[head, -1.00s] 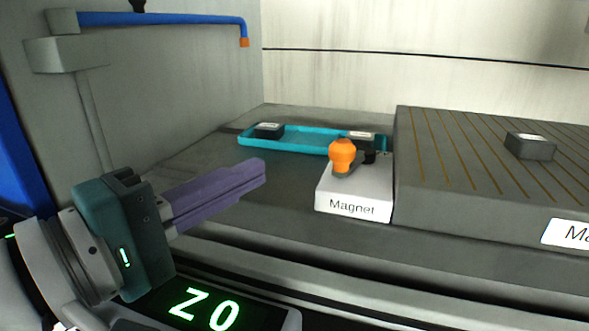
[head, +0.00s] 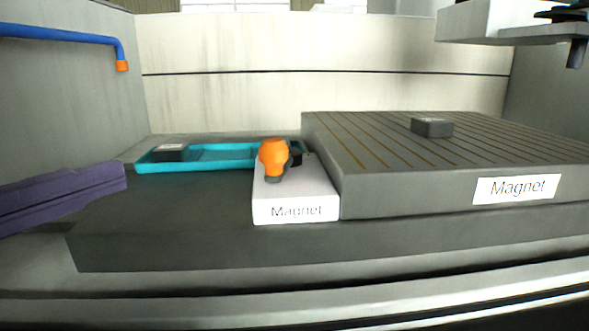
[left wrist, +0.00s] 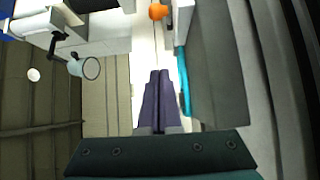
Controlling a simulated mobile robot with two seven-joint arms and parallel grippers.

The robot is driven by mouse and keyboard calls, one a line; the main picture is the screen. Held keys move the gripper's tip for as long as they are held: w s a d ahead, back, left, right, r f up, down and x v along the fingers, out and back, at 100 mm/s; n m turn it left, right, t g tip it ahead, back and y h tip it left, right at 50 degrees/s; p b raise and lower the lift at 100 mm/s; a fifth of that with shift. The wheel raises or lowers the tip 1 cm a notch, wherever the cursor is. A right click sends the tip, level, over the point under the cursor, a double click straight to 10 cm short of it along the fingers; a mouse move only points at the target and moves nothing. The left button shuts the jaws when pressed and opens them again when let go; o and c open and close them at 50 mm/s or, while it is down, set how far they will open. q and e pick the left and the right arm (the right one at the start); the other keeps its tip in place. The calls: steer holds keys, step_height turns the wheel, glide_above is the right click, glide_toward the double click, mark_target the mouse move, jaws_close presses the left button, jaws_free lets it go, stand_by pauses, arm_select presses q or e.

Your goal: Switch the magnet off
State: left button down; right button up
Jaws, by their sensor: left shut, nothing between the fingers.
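The magnet switch is a white box (head: 295,203) labelled "Magnet", with a dark lever ending in an orange knob (head: 273,157). The lever points toward the front of the box. The magnet (head: 400,182) is a grey slotted slab with its own label, right of the switch box. My left gripper (head: 122,175) has purple fingers, shut and empty, at the left of the head view, well apart from the knob. In the left wrist view the shut fingers (left wrist: 160,76) point up, and an orange knob (left wrist: 158,11) shows at the top edge. My right gripper is not in view.
A teal tray (head: 215,163) with a dark block (head: 170,152) lies behind and left of the switch box. Another dark block (head: 432,127) sits on the magnet. A blue pipe (head: 70,36) hangs at upper left. Bare grey surface (head: 170,225) lies left of the box.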

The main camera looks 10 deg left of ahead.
mark_target(282, 153)
arm_select(q)
steer(key=shift+d, duration=0.2)
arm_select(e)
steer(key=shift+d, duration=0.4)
arm_select(q)
steer(key=shift+w, duration=0.1)
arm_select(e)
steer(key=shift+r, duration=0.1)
arm_select(q)
steer(key=p+x, duration=0.1)
steer(key=x, duration=0.8)
steer(key=shift+w+d, duration=0.1)
steer(key=shift+w, duration=0.15)
steer(key=d+p, duration=0.1)
steer(key=d, duration=0.2)
steer(key=shift+s+d, duration=0.1)
steer(key=shift+s, duration=0.05)
steer(key=shift+s+d, duration=0.1)
steer(key=shift+d, duration=0.4)
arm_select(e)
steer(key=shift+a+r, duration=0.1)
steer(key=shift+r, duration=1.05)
arm_select(q)
steer(key=shift+p, duration=0.4)
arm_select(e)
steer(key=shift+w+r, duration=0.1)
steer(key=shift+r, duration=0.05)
